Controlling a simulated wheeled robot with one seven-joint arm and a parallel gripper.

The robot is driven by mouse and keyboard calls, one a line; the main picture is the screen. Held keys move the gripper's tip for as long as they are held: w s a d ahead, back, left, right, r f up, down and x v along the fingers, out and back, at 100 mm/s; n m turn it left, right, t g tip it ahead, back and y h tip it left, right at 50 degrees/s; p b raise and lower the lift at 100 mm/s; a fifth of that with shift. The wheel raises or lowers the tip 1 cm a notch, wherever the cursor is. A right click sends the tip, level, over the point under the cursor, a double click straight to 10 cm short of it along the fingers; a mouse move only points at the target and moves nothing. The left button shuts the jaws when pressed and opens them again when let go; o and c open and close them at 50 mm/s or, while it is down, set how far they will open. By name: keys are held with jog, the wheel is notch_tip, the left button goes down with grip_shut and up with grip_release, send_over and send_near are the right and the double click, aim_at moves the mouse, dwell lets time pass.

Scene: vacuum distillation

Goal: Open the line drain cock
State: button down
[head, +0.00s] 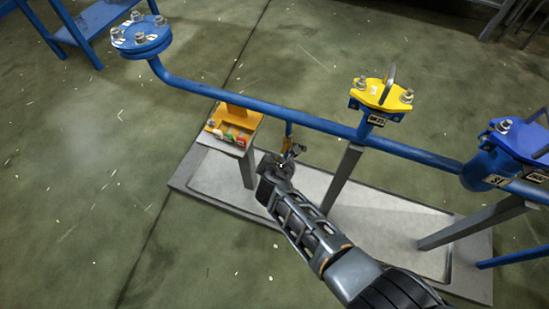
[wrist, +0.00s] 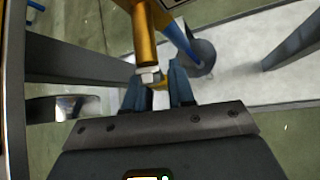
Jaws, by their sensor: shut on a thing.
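The line drain cock (head: 291,148) hangs under the blue pipe (head: 240,102) on a short blue drop leg, small and partly hidden by my gripper (head: 281,158) in the head view. In the wrist view a brass-yellow body (wrist: 146,40) with a silver nut (wrist: 150,76) comes down from above. My gripper (wrist: 159,88) has its two dark blue fingers at this nut, one on each side of a small yellow part below it. The gripper is shut on the cock; its handle is mostly hidden, so I cannot tell its angle.
A yellow flanged fitting (head: 381,95) and a blue one (head: 522,140) stand on the pipe to the right. A small stand (head: 229,147) with an orange bracket is left of my gripper. Grey posts (head: 345,180) rise from the tray (head: 390,222) below.

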jog(key=shift+f, duration=0.1)
dwell(0.3)
jog(key=c, duration=1)
grip_release()
jog(key=shift+c, duration=0.2)
jog(key=p+v, duration=0.4)
jog(key=v, duration=0.4)
jog(key=shift+p, duration=0.4)
